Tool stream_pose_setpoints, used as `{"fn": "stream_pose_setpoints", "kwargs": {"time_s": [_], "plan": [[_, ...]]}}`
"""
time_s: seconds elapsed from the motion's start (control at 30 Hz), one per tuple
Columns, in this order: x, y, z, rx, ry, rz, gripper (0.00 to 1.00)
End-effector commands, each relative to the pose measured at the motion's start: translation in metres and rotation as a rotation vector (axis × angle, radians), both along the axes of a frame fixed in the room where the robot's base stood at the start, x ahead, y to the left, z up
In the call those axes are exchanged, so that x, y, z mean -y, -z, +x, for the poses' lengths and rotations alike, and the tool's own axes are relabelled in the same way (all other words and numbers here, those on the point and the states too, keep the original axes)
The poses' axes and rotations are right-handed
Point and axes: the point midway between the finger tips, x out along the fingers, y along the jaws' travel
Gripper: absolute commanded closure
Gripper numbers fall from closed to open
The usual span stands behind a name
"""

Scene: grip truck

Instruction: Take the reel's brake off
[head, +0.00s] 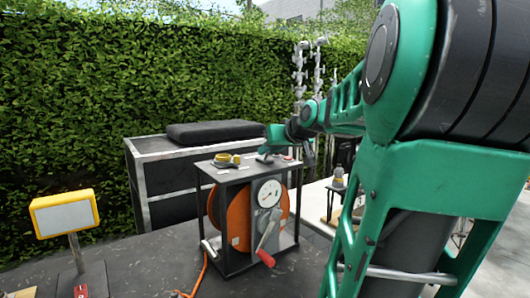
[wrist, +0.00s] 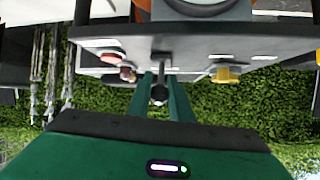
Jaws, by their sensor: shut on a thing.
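The reel (head: 238,215) is a large orange drum inside a black open frame (head: 222,180). A round white gauge (head: 269,193) and a crank with a red handle (head: 266,258) are on its front. My gripper (head: 272,152) is at the top of the frame, and its jaws are hard to make out there. In the wrist view my gripper (wrist: 161,100) has its green fingers closed around a dark lever with a round knob (wrist: 160,94). The lever stands out from a grey panel (wrist: 190,45). I cannot tell from its look whether it is the brake.
A yellow-framed lamp (head: 65,214) stands at the left. A grey cabinet with a black cushion (head: 220,131) is behind the reel. An orange hose (head: 200,276) lies in front.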

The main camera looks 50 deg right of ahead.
Motion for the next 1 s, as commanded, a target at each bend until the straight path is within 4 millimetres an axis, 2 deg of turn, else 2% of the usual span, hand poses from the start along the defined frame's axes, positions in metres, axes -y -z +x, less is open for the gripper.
{"fn": "stream_pose_setpoints", "kwargs": {"time_s": [0.03, 0.1, 0.13, 0.17, 0.57, 1.0], "plan": [[-0.004, 0.007, 0.0, -0.012, -0.007, 0.011, 1.0], [-0.004, 0.007, 0.0, -0.013, -0.007, 0.011, 1.0], [-0.004, 0.007, 0.0, -0.013, -0.007, 0.011, 0.74], [-0.003, 0.006, 0.0, -0.012, -0.007, 0.011, 0.66], [-0.002, 0.0, -0.006, -0.006, -0.001, 0.005, 0.66], [-0.021, -0.036, -0.065, -0.004, 0.001, 0.004, 0.66]]}}
